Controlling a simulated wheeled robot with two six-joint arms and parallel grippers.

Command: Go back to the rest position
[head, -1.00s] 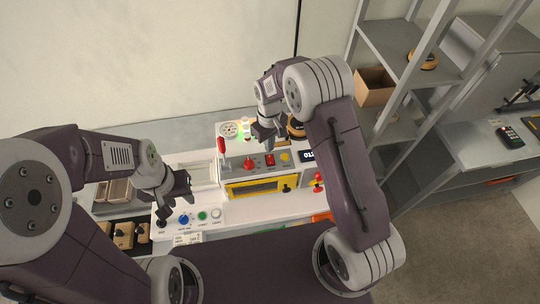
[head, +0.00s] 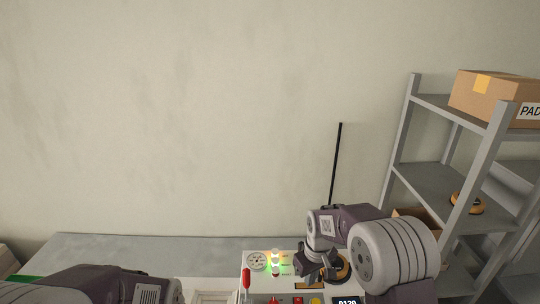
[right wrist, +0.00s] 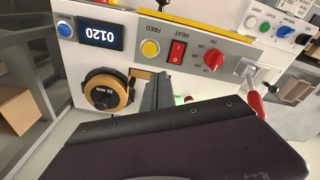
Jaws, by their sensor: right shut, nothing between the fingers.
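My right gripper (head: 318,266) is shut and empty, above the back right part of the white box-forming machine (head: 258,284). The right arm is bent, with its elbow at the lower right in the head view. Of my left arm only a link shows at the lower left edge; its gripper is out of view. In the right wrist view the machine's panel (right wrist: 210,45) shows a display (right wrist: 101,34) reading 0120, a yellow FEED button (right wrist: 150,48), a red HEAT switch (right wrist: 177,52) and a red knob (right wrist: 213,61).
A red-handled lever (head: 246,279) and a lit green lamp (head: 275,265) stand near the gauge (head: 256,261). A grey shelf (head: 440,185) with a cardboard box (head: 494,97) stands at the right. The wall side is clear.

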